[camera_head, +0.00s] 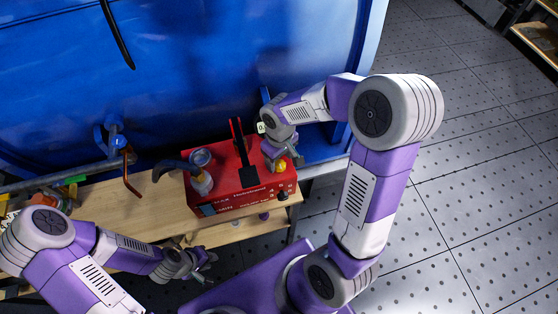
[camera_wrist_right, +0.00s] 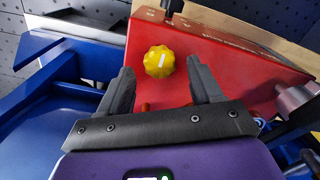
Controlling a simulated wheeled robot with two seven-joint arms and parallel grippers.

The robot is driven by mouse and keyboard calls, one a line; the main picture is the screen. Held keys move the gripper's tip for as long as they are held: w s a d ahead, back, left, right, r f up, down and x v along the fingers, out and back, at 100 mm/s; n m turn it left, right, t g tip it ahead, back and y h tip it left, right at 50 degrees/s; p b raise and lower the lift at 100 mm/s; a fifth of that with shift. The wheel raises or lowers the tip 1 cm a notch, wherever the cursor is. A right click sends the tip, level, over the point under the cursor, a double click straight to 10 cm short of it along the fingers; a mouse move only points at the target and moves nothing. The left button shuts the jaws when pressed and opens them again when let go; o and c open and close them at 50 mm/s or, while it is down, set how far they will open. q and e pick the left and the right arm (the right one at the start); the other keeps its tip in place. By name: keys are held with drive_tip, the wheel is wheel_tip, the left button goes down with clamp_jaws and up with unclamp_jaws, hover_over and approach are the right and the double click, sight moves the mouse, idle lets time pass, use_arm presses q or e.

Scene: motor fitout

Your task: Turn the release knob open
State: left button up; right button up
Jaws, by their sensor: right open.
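The release knob (camera_wrist_right: 159,61) is yellow and scalloped, with a white mark on its face. It sits on the side of the red machine (camera_wrist_right: 232,75) in the right wrist view. My right gripper (camera_wrist_right: 157,85) is open, with its two fingers apart and the knob between and just beyond the tips. I cannot tell whether they touch it. In the head view my right gripper (camera_head: 285,158) is at the right end of the red machine (camera_head: 218,178), and a yellow part shows by it. My left gripper (camera_head: 195,265) hangs at the lower left, away from the machine; its jaws are too small to judge.
The red machine stands on a wooden bench (camera_head: 130,205) against a large blue body (camera_head: 190,80). Grey cups (camera_head: 202,182) and a black handle stand on the machine. Several coloured items (camera_head: 62,190) lie at the left end. The tiled floor (camera_head: 470,190) at right is clear.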

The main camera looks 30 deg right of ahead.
drive_tip(key=shift+f, duration=0.85)
drive_tip(key=c, duration=1.1)
drive_tip(key=shift+o, duration=0.2)
